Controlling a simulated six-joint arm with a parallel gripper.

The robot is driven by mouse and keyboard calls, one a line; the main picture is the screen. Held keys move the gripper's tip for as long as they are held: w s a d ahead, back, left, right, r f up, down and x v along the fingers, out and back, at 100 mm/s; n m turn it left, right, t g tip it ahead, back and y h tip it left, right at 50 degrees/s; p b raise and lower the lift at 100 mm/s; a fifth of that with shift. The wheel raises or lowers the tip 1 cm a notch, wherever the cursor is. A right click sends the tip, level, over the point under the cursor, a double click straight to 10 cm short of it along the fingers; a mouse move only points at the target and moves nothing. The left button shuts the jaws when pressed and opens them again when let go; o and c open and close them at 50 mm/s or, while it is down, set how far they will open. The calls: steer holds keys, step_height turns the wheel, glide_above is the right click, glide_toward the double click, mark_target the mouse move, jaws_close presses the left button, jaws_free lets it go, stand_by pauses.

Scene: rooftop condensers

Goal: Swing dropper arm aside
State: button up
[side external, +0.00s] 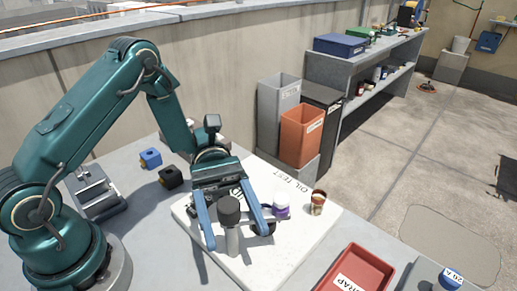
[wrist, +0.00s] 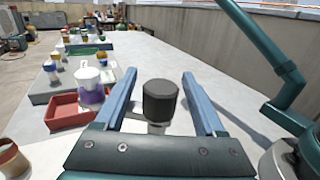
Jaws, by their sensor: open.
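The dropper arm is a grey post (side external: 232,242) with a black knob (side external: 229,209) on top and a thin bar reaching right to a white and purple bottle (side external: 281,206). It stands on the white OIL TEST board (side external: 285,258). A brown cup (side external: 318,202) stands just right of the bottle. My gripper (side external: 236,240) is open, pointing down, with its blue fingers on either side of the post. In the wrist view the black knob (wrist: 160,101) sits between the fingers with gaps at both sides. The bottle (wrist: 91,87) shows outside the left finger.
A red scrap tray (side external: 356,272) lies at the front right of the bench, near a grey rack with a blue-capped bottle (side external: 450,279). Blue (side external: 151,158) and black (side external: 171,177) blocks and a grey fixture (side external: 94,190) lie left. Bins (side external: 302,135) stand behind the bench.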

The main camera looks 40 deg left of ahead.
steer(key=shift+s+d, duration=0.1)
steer(key=shift+d, duration=0.1)
steer(key=shift+c, duration=0.4)
jaws_close()
stand_by(1.0)
